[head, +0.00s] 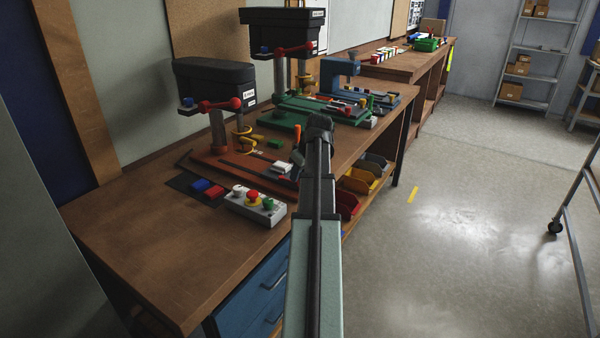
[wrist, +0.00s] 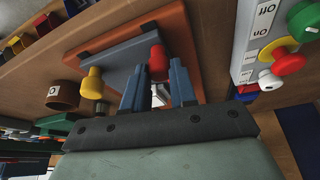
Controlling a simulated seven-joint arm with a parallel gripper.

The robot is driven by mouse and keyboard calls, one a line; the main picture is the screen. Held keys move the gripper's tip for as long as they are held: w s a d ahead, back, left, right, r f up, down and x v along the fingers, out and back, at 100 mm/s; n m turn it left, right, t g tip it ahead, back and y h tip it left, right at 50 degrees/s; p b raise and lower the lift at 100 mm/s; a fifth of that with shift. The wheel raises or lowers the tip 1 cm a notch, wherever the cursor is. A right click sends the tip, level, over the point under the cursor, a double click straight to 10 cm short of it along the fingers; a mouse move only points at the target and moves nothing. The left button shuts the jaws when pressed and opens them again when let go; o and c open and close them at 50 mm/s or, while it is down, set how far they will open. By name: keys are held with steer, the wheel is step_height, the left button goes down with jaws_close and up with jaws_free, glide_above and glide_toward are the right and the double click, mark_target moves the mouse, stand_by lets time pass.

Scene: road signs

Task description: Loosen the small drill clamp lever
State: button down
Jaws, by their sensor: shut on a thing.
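The small drill (head: 213,85) stands on an orange base (head: 205,163) on the wooden bench, at the left in the head view. Its black head carries a red-knobbed handle (head: 220,104). My gripper (head: 297,160) is at the right end of this base, its tips partly hidden by my arm. In the wrist view, the two blue-grey fingers of my gripper (wrist: 158,72) are on either side of a pale metal lever (wrist: 157,96). A red knob (wrist: 158,61) shows between the fingertips. A yellow knob (wrist: 93,84) stands left of them, beside a grey plate (wrist: 125,62).
A control box (head: 256,205) with red, white and green buttons sits in front of the small drill. A larger drill (head: 283,30) on a green base stands behind. Coloured bins (head: 362,182) hang below the bench edge. The bench's near left is clear.

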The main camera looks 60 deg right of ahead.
steer(key=a+m, duration=0.1)
steer(key=m, duration=0.1)
steer(key=a+m+h, duration=0.1)
steer(key=shift+w+a+m, duration=0.2)
steer(key=shift+a+m, duration=0.1)
steer(key=shift+m, duration=0.1)
steer(key=shift+w+a+m+g+h, duration=0.2)
steer(key=shift+a+m+g+h, duration=0.15)
steer(key=shift+m, duration=0.35)
steer(key=shift+w+a+m+g+h, duration=0.25)
steer(key=shift+a+m+g, duration=0.1)
steer(key=shift+m, duration=0.35)
steer(key=c, duration=0.9)
jaws_free()
steer(key=shift+r, duration=0.1)
steer(key=v, duration=1.3)
steer(key=shift+s+r, duration=0.25)
steer(key=shift+a, duration=0.15)
